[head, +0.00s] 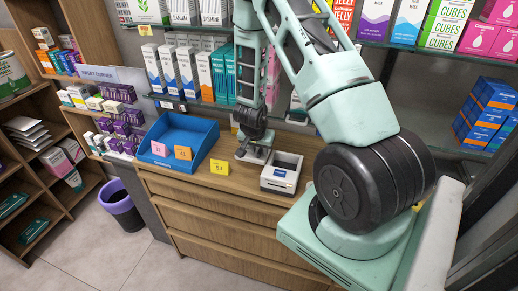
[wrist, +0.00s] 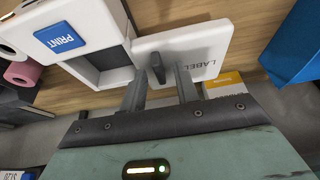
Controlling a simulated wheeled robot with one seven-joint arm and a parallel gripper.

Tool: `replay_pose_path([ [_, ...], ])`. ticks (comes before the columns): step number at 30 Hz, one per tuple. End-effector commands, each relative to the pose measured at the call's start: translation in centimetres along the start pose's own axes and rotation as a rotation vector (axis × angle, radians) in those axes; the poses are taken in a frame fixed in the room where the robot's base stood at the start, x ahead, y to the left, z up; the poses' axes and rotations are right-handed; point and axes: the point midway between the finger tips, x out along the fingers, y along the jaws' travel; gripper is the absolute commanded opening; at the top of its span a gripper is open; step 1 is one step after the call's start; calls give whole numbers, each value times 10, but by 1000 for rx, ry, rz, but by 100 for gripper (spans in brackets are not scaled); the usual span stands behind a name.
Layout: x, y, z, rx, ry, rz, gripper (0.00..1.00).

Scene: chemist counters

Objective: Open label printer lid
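The label printer (head: 276,184) is a white box on the wooden counter, with a blue front patch and a dark opening on top. The wrist view shows its body with a blue PRINT panel (wrist: 59,40) and a dark gap (wrist: 103,56). The white lid (wrist: 205,45), lettered LABEL, is displaced to the right of that gap, with a dark upright handle (wrist: 157,68). My gripper (wrist: 160,75) is open, its fingers spaced on either side of the handle. In the head view my gripper (head: 254,152) is at the printer's left; fine contact is not clear.
White and pink rolls (wrist: 22,73) lie near the printer. Stocked shelves rise behind. A purple-lined bin (head: 120,206) is on the floor.

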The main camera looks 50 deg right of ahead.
Motion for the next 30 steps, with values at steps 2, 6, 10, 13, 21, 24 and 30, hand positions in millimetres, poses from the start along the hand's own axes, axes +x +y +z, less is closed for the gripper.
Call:
replay_pose_path([
  [2,0,0,0,0,-1,0,31],
  [6,-2,0,0,-1,-1,0,31],
  [10,-14,-1,0,-2,1,-1,31],
  [13,-31,-2,0,-2,1,-4,31],
  [21,-97,-2,-1,-4,1,-4,31],
  [24,-122,-1,-2,-4,0,-3,31],
  [30,-158,-1,-1,-3,-1,-1,31],
])
